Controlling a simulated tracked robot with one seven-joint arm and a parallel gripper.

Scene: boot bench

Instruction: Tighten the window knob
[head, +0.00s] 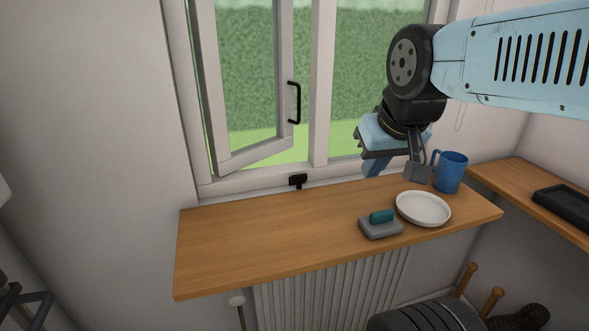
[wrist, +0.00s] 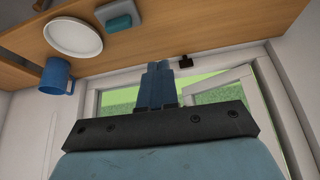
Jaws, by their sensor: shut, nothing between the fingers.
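The window knob is a small black piece (head: 298,181) low on the window frame, just above the back edge of the wooden shelf. It also shows in the wrist view (wrist: 184,62), to the right of my fingertips. The left window sash (head: 247,154) stands ajar, with a black handle (head: 294,102) on its edge. My gripper (head: 373,168) is over the back right part of the shelf, to the right of the knob and apart from it. In the wrist view my fingers (wrist: 158,66) are together and empty.
The wooden shelf (head: 235,240) is clear on its left half. A grey and teal brush or sponge (head: 380,227), a white plate (head: 423,209) and a blue mug (head: 450,172) stand on its right half. A side shelf (head: 510,178) with a black tray (head: 566,206) is at right.

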